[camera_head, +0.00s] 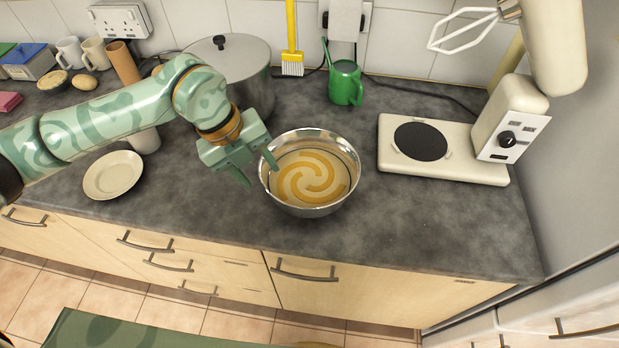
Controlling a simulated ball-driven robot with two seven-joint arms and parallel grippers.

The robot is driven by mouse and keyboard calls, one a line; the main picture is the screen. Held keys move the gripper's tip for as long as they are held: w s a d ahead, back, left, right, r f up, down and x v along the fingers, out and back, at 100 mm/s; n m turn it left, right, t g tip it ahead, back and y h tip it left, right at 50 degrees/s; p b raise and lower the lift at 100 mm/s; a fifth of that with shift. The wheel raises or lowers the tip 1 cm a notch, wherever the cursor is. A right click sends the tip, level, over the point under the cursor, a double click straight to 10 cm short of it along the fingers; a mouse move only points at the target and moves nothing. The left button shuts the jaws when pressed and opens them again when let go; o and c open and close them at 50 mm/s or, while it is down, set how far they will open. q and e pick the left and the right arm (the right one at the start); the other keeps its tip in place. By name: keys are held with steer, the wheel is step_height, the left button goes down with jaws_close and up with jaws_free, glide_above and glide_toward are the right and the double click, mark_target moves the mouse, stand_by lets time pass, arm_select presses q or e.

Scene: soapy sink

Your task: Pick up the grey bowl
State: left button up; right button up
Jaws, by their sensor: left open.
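The grey bowl (312,206) is a shiny metal bowl standing upright on the dark worktop near its front edge. It holds a cream and orange-brown swirl. My left gripper (257,172) is open and empty at the bowl's left rim. In this view one fingertip overlaps the inside of the left rim and the other is outside, left of the bowl. I cannot tell whether either finger touches the rim. My right gripper is not in view.
A cream stand mixer (440,165) stands right of the bowl, its head raised. A large pot (247,85) and a green watering can (345,84) are behind. A pale plate (113,175) lies left. Bare worktop (420,220) shows at front right.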

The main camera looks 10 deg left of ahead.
mark_target(272, 191)
arm_select(q)
steer(key=b+x, duration=0.1)
steer(key=x, duration=0.6)
steer(key=shift+f, duration=0.45)
steer(key=shift+r, duration=0.1)
jaws_close()
